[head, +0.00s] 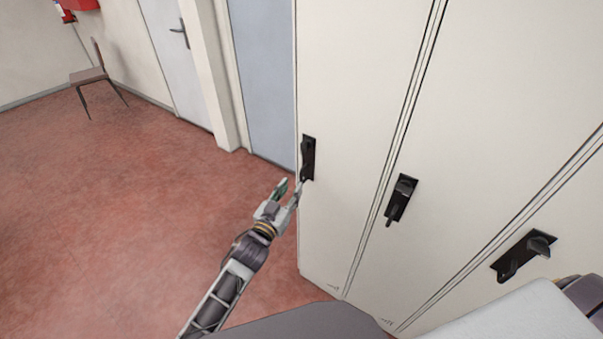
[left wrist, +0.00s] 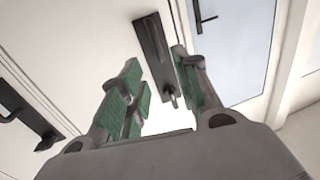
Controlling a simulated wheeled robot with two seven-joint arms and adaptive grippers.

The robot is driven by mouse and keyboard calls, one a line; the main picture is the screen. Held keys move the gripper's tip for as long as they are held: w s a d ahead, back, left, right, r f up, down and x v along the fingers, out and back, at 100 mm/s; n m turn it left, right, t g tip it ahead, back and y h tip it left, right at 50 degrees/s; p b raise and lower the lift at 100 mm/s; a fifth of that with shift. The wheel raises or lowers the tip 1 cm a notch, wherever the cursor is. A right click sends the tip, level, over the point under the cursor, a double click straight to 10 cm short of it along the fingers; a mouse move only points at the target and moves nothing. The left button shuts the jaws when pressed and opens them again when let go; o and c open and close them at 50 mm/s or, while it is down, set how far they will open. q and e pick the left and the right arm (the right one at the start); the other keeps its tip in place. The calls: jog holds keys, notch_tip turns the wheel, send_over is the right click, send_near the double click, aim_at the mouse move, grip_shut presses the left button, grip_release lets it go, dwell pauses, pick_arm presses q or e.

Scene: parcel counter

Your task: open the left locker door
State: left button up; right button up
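The left locker door (head: 360,80) is a tall cream panel and looks closed, flush with its neighbour. Its black handle (head: 307,158) sits on an upright plate near the door's left edge. My left gripper (head: 291,184) is just left of and below this handle, its fingers apart. In the left wrist view the green-padded fingers (left wrist: 157,65) are open, and the handle plate (left wrist: 152,45) shows between and beyond them. The plate's lower end is close to the right-hand finger; I cannot tell whether they touch. My right gripper is not in view.
Two more locker handles, the middle one (head: 400,200) and the right one (head: 524,256), stick out to the right. A blue-grey door (head: 262,70) stands left of the lockers. A chair (head: 90,76) is far left. The red floor (head: 130,200) between is clear.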

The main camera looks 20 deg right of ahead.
aim_at(301, 174)
pick_arm(q)
jog(key=shift+x, duration=2.85)
jog(key=shift+w+d, duration=0.45)
jog(key=shift+w, duration=0.1)
jog(key=shift+w+d, duration=0.45)
jog(key=shift+w, duration=0.1)
jog(key=shift+w+d, duration=0.1)
jog(key=c, duration=0.6)
grip_shut()
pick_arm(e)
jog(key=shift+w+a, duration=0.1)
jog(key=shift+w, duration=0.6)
